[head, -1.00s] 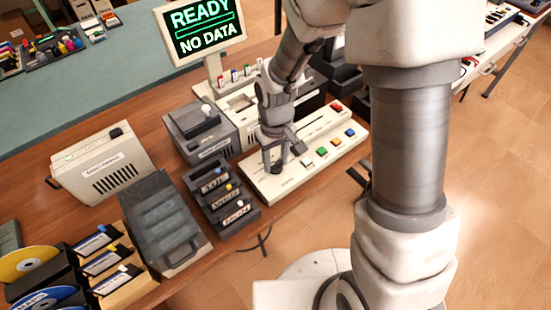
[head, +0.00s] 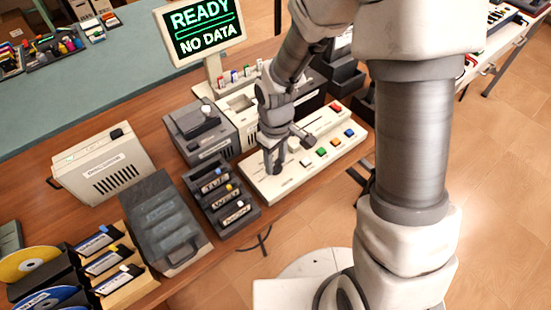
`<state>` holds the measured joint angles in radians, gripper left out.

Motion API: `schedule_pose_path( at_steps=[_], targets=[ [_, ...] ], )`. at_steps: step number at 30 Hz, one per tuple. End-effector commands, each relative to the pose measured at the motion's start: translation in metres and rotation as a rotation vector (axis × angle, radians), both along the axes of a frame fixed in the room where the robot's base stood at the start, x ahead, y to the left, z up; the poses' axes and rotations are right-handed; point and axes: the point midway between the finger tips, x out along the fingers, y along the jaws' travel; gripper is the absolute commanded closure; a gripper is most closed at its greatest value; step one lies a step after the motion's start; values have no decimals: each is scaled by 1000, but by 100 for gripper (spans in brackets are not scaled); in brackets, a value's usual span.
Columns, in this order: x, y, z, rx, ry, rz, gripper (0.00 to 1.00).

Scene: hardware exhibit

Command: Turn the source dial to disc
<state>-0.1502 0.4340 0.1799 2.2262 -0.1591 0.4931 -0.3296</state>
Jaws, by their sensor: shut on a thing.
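The cream control panel (head: 283,189) lies on the wooden table, with a row of colored buttons and slots on its top. My gripper (head: 274,167) points down at the left end of this panel. It is shut on the source dial, which the fingers hide, so I cannot read the dial's setting.
A grey drive box (head: 200,131) and a dark rack of labelled cartridges (head: 223,193) stand left of the panel. Farther left are a grey case (head: 160,217), a cream unit (head: 100,165) and disc holders. My arm covers the right side.

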Motion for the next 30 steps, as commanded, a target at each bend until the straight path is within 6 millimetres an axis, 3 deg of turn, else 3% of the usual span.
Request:
schedule_pose_path(
  at_steps=[4,5,9,20,23,30],
  targets=[
    [0,0,0,0,-1,3,100],
    [0,0,0,0,-1,3,50],
    [0,0,0,0,-1,2,25],
    [1,0,5,1,-2,0,25],
    [1,0,17,1,-4,-1,25],
    [2,0,72,1,-7,-2,25]
  ],
)
